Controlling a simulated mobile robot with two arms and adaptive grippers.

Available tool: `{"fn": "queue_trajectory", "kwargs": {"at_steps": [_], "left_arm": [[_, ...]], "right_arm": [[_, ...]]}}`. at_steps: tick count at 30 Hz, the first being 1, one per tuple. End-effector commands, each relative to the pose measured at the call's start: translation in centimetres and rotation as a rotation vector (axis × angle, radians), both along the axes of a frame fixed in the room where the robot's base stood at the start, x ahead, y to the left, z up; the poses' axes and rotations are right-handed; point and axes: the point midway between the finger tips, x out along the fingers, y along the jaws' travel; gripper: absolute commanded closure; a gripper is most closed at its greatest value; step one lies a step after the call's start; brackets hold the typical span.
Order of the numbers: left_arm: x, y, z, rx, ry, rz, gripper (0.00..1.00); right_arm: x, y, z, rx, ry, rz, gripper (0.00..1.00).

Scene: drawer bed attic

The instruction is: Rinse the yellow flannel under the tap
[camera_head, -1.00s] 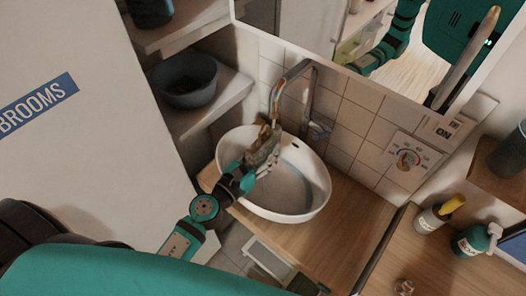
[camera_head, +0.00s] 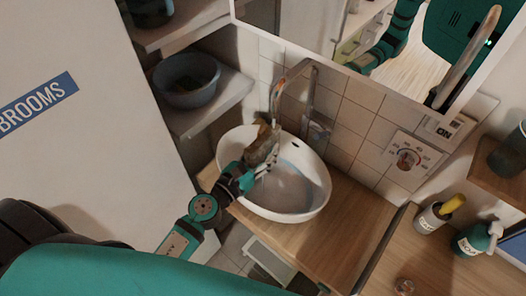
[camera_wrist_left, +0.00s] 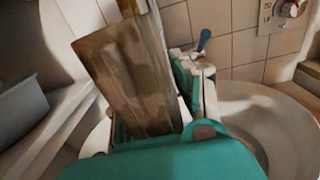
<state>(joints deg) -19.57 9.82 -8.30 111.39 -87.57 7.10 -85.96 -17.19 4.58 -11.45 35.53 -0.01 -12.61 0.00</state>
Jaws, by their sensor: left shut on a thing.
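The flannel is a dull yellow-brown cloth (camera_head: 262,143), also large in the left wrist view (camera_wrist_left: 130,75). My left gripper (camera_head: 259,165) is shut on it and holds it over the left back part of the white washbasin (camera_head: 313,205). The tap (camera_head: 291,73) is a curved metal spout on the tiled wall. Its outlet end is just above the top of the cloth. I cannot tell whether they touch or whether water runs. My right gripper is not in view.
A grey bowl (camera_head: 186,80) stands on the shelf at the left. A wall dial (camera_head: 407,159) is right of the basin. A bottle with a yellow top (camera_head: 434,214) and a green pump bottle (camera_head: 474,240) stand at the right. A mirror (camera_head: 345,40) hangs above.

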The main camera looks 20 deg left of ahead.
Motion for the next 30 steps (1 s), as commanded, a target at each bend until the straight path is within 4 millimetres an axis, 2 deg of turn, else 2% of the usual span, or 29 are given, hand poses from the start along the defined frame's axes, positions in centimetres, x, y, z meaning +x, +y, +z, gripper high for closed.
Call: {"fn": "queue_trajectory", "kwargs": {"at_steps": [17,30], "left_arm": [[0.2,-1.2,0.0,0.001,0.0,0.0,0.88],[0.1,-0.5,0.0,0.001,0.0,0.0,0.88]], "right_arm": [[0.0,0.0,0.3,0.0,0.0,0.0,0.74],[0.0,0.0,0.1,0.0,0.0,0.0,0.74]]}}
